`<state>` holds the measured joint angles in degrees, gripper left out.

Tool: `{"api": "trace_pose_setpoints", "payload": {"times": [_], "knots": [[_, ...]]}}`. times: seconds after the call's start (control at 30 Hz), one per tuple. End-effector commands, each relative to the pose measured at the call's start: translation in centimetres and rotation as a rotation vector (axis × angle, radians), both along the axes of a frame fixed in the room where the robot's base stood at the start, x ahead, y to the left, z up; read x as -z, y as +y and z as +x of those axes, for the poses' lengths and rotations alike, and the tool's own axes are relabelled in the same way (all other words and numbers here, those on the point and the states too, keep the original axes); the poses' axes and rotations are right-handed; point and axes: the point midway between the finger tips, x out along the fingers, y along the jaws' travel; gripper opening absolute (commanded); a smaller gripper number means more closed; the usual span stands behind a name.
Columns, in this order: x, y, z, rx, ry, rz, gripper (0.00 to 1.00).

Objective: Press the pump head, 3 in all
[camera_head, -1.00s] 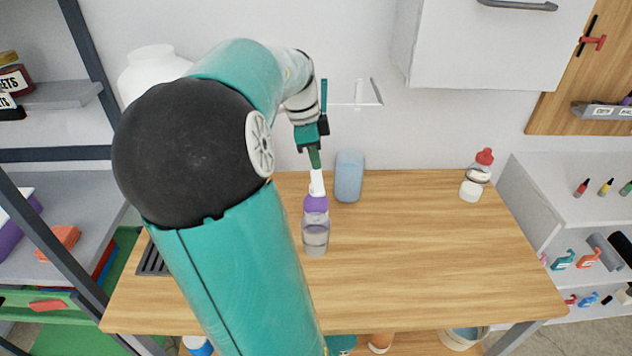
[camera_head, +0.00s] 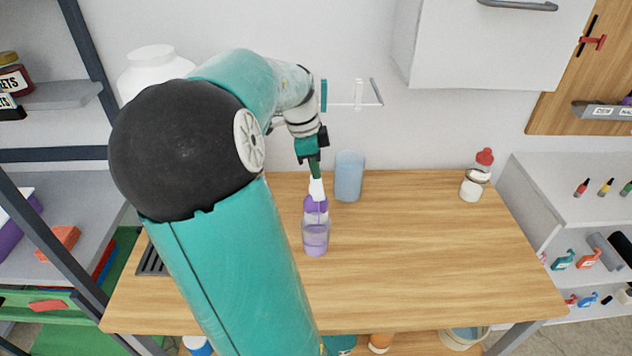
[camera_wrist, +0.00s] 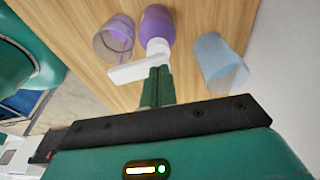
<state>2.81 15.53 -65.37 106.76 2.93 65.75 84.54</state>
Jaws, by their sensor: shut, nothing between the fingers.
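A pump bottle stands on the table; its purple body (camera_head: 314,205) shows behind a clear cup (camera_head: 316,240). Its white pump head (camera_head: 317,188) points toward the cup. The cup holds purple liquid, and a thin purple streak runs below the nozzle. My gripper (camera_head: 316,174) is shut and empty, pointing down, its fingertips at the top of the pump head. In the wrist view, the shut fingers (camera_wrist: 157,75) meet the white pump head (camera_wrist: 145,66); the purple bottle (camera_wrist: 157,27) and cup (camera_wrist: 114,42) lie beyond. Exact contact is partly hidden by the fingers.
A blue translucent cup (camera_head: 349,178) stands just right of the bottle. A red-capped bottle (camera_head: 477,176) stands at the table's back right. A white cabinet (camera_head: 480,45) hangs above.

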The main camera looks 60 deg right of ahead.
Motion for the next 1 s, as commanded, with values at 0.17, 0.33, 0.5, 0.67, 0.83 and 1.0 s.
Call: {"api": "trace_pose_setpoints", "payload": {"times": [0.17,0.33,0.5,0.67,0.83,1.0], "knots": [[0.4,0.1,0.0,-0.001,0.001,0.002,0.0],[0.4,0.1,0.0,-0.001,0.001,0.002,0.0],[-0.2,0.0,0.1,0.0,-0.001,0.0,0.0],[-1.1,0.0,0.0,0.0,0.0,0.001,0.0],[-2.0,0.0,0.0,0.0,-0.001,0.0,0.0],[-2.8,0.0,0.0,0.0,-0.001,0.0,0.0]]}}
